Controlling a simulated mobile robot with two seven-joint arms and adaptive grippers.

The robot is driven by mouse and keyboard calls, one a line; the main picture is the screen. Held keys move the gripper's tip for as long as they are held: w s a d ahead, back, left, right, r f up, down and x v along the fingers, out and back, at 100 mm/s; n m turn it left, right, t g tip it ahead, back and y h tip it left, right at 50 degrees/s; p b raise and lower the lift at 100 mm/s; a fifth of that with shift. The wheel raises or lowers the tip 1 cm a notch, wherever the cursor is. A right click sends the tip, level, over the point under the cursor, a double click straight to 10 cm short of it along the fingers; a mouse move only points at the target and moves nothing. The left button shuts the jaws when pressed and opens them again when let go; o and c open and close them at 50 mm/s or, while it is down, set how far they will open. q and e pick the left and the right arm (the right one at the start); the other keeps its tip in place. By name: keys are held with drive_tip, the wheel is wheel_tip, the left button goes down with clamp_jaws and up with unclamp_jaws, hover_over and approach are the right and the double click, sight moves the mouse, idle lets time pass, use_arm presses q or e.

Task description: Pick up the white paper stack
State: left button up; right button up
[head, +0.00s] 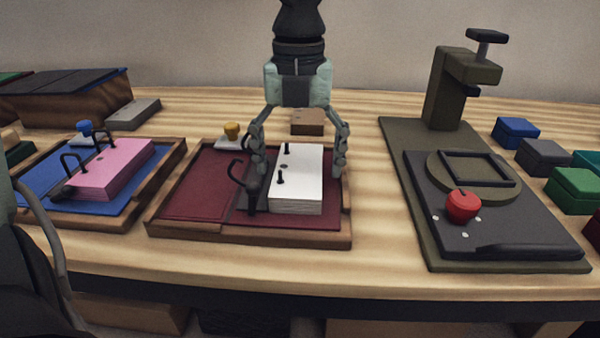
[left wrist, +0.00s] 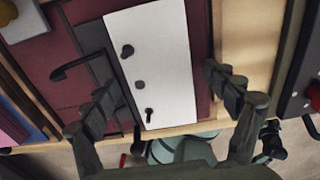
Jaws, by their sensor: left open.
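The white paper stack (head: 302,190) lies on the right half of a wine-red velvet cover (head: 200,195) in a wooden tray. Dark pegs stand up from its top, with a dark hole between them. My left gripper (head: 299,168) comes down from above in the head view, open, with one finger on each side of the stack. In the left wrist view the stack (left wrist: 165,60) shows between the spread fingers (left wrist: 160,92); I cannot tell whether they touch it. A black hooked lever (head: 247,185) stands close to the stack's left side. My right gripper is not in view.
A pink stack (head: 115,168) on a blue cover (head: 40,175) lies in another tray at left. A dark olive press (head: 448,95) with a red knob (head: 463,206) stands at right, beside several colored boxes. A brown block (head: 307,122) sits behind the middle tray.

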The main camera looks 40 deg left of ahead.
use_arm(q)
drive_tip(key=c, duration=1.4)
drive_tip(key=shift+c, duration=0.2)
drive_tip(key=shift+r, duration=0.2)
